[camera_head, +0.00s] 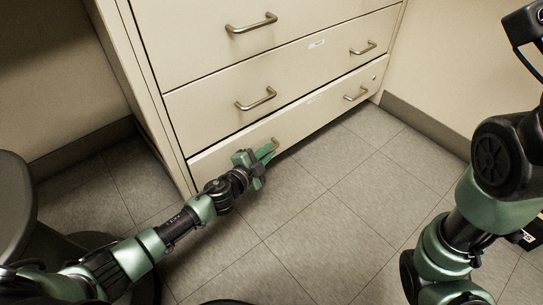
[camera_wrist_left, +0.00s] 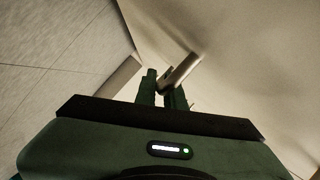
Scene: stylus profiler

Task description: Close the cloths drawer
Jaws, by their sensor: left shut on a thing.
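The bottom drawer (camera_head: 313,117) of the beige cabinet has two metal bar handles and a small label. Its front looks nearly flush with the drawers above; any small gap is too fine to tell. My left gripper (camera_head: 268,153) is at this drawer's left handle (camera_head: 275,142), low above the floor. In the left wrist view the green fingers (camera_wrist_left: 162,90) are shut on the metal handle (camera_wrist_left: 180,72), which shows between and beyond their tips. The label is too small to read. My right arm shows at the right, but its gripper does not.
Closed drawers with bar handles (camera_head: 256,99) sit above the bottom one. A beige wall with a dark baseboard (camera_head: 425,127) stands to the right. The grey tiled floor (camera_head: 310,210) before the cabinet is clear.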

